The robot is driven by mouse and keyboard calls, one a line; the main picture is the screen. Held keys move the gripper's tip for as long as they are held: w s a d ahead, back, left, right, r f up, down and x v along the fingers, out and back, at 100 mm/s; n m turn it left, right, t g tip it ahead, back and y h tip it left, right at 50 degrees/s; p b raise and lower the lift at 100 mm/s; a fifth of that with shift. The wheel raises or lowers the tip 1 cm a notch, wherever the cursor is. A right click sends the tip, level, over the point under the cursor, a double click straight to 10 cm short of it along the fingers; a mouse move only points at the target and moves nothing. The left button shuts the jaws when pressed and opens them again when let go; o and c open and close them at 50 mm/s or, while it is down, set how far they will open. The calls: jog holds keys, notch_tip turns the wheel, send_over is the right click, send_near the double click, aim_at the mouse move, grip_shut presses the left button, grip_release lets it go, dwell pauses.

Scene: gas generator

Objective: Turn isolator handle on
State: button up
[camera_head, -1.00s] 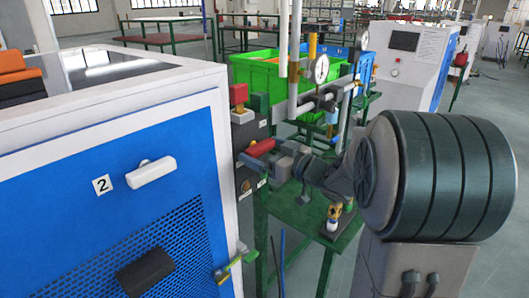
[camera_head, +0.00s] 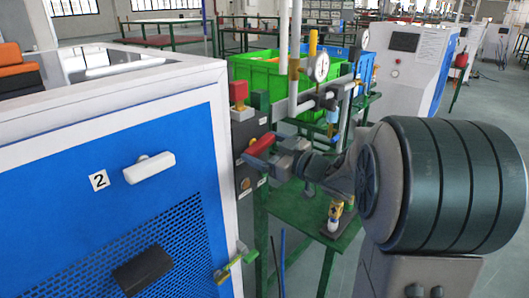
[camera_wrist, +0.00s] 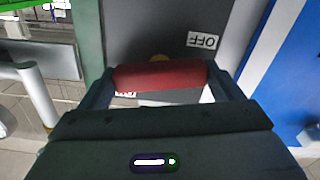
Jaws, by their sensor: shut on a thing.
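The red isolator handle (camera_head: 261,144) sits on the dark grey isolator box (camera_head: 246,128) beside the blue and white cabinet. In the head view the handle is tilted, its right end higher. My gripper (camera_head: 272,150) is at the handle from the right. In the wrist view the red handle (camera_wrist: 160,76) lies across between the two fingers of my gripper (camera_wrist: 160,84), which are shut on its ends. An upside-down "OFF" label (camera_wrist: 204,40) shows on the grey panel above the handle. Another label below is mostly hidden by the handle.
A red button block (camera_head: 238,92) tops the isolator box. The blue and white cabinet (camera_head: 130,200) with a white handle stands close on the left. Pipes with a pressure gauge (camera_head: 318,67) and green crates (camera_head: 270,75) are behind. A green table (camera_head: 325,225) stands below my arm.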

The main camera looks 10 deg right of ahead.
jog(key=n+b, duration=0.1)
jog(key=n, duration=0.1)
jog(key=n+b, duration=0.2)
jog(key=shift+f+n, duration=0.2)
jog(key=shift+n, duration=0.1)
jog(key=n+b, duration=0.3)
jog(key=shift+n, duration=0.4)
jog(key=n+b, duration=0.3)
jog(key=shift+n+b, duration=1.4)
jog(key=shift+n, duration=0.6)
jog(key=shift+r, duration=0.1)
jog(key=o, duration=0.8)
jog(key=shift+s+d+r, duration=0.15)
jog(key=shift+s+d, duration=0.2)
jog(key=shift+s, duration=0.1)
jog(key=p+v, duration=0.3)
jog(key=v, duration=0.9)
jog(key=shift+s+d, duration=0.15)
jog(key=shift+s, duration=0.2)
